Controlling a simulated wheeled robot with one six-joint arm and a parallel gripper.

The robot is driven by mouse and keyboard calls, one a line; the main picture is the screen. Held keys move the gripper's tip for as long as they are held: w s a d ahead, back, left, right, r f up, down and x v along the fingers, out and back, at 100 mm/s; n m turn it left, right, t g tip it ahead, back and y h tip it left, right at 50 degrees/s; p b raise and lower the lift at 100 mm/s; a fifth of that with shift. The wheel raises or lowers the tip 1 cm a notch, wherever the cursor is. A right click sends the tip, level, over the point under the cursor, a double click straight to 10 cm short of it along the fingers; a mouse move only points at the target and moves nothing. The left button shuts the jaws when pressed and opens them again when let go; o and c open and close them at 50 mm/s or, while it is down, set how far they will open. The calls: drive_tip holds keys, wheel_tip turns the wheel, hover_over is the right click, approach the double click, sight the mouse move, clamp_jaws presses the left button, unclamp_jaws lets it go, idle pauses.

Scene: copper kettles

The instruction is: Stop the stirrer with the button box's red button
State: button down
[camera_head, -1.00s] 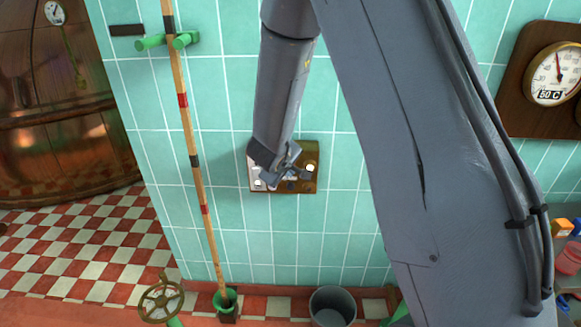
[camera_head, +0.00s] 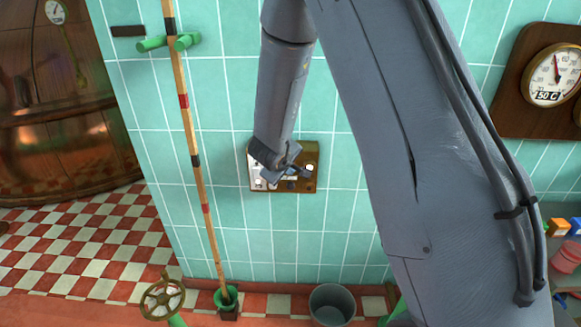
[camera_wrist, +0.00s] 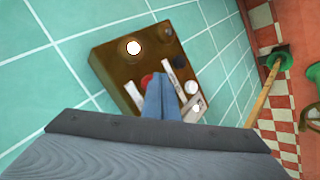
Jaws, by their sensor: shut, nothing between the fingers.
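The brown button box (camera_head: 312,150) is fixed to the turquoise tiled wall, and my gripper and wrist cover much of it in the head view. The box also shows in the wrist view (camera_wrist: 112,62). Its red button (camera_wrist: 147,79) is partly visible just left of my fingertips. My gripper (camera_wrist: 160,82) is shut and empty, its blue-grey fingers in front of the box face beside the red button. I cannot tell whether they touch it. In the head view my gripper (camera_head: 290,170) hides the red button.
The box also bears a lit white lamp (camera_wrist: 133,47), dark knobs, a white knob (camera_wrist: 191,87) and pale label strips. A striped pole (camera_head: 196,160) stands left of the box. A grey bucket (camera_head: 332,305) is below. A round gauge (camera_head: 553,75) hangs at right.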

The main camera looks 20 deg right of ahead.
drive_tip(key=shift+w+d, duration=0.1)
drive_tip(key=shift+w, duration=0.15)
drive_tip(key=shift+s+p, duration=0.15)
drive_tip(key=shift+p, duration=0.2)
idle(0.3)
drive_tip(key=shift+s+a+p, duration=0.3)
drive_tip(key=shift+s+p, duration=0.05)
drive_tip(key=shift+s, duration=0.35)
drive_tip(key=shift+s, duration=0.1)
drive_tip(key=shift+s+a+p, duration=0.25)
drive_tip(key=shift+s+p, duration=0.05)
drive_tip(key=shift+s, duration=0.45)
drive_tip(key=shift+s+a+p, duration=0.25)
drive_tip(key=shift+s, duration=0.5)
drive_tip(key=shift+s+a+p, duration=0.25)
drive_tip(key=shift+s+p, duration=0.05)
drive_tip(key=shift+s, duration=0.45)
drive_tip(key=s+r+m+g+y+b, duration=0.2)
drive_tip(key=s+m+g, duration=0.1)
drive_tip(key=s, duration=0.8)
drive_tip(key=s+r+m+g+y+b, duration=0.2)
drive_tip(key=s+r+m+g, duration=0.1)
drive_tip(key=s, duration=0.9)
drive_tip(key=shift+s+d+r+b, duration=0.15)
drive_tip(key=shift+d+r+b, duration=0.05)
drive_tip(key=shift+d+b, duration=0.2)
